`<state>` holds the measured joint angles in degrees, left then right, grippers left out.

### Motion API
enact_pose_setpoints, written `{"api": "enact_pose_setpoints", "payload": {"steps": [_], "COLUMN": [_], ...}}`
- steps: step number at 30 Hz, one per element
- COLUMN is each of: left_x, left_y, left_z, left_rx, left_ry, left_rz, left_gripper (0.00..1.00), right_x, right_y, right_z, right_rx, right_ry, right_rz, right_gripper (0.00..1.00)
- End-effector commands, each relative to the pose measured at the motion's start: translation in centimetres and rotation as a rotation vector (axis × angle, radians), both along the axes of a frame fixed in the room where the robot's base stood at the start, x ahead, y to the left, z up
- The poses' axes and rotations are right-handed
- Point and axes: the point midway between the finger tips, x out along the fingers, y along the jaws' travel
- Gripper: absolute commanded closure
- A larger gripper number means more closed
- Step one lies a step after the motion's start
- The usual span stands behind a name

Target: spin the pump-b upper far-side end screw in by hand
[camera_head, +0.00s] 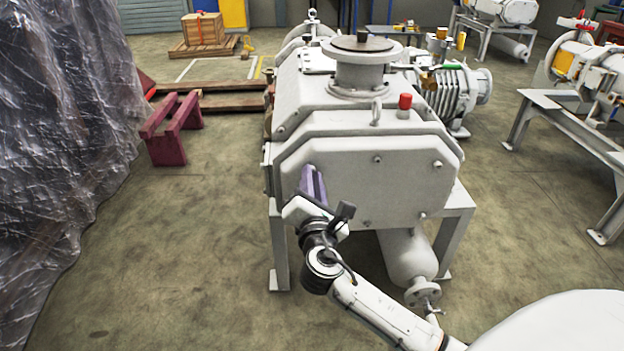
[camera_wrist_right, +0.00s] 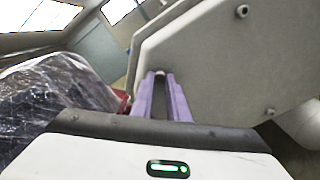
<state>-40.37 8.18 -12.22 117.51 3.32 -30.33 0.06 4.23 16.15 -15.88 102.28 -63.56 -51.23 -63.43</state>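The pump (camera_head: 345,165) is a big pale grey housing on a stand, with a flat end plate facing me. Several screws sit around the plate, such as the upper middle one (camera_head: 377,160) and the upper right one (camera_head: 437,164). My right gripper (camera_head: 311,172) reaches the plate's upper left corner. Its purple fingers hide that corner in the head view. In the right wrist view, the fingertips (camera_wrist_right: 160,76) are close together with a small pale screw head (camera_wrist_right: 160,73) between them, filling the narrow gap at the plate. My left gripper is not in view.
Plastic sheeting (camera_head: 60,150) hangs at the left. A grey cylinder (camera_head: 405,258) with a valve lies under the pump. Floor left of the pump is clear.

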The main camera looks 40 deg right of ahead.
Motion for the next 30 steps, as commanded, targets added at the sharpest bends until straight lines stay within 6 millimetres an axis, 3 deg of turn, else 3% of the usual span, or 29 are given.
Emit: {"api": "enact_pose_setpoints", "payload": {"steps": [2, 14, 30], "left_x": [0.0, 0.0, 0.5], "left_y": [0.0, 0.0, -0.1], "left_z": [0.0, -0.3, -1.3], "left_rx": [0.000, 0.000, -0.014], "left_ry": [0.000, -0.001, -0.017], "left_rz": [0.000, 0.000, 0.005], "left_gripper": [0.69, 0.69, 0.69], "right_x": [0.0, 0.0, 0.0], "right_y": [0.0, 0.0, 0.1], "right_z": [0.0, -0.2, -0.2], "right_rx": [0.000, 0.049, 0.422], "right_ry": [0.001, -0.028, -0.257], "right_rz": [-0.001, -0.002, -0.002], "right_gripper": [1.00, 1.00, 1.00]}}
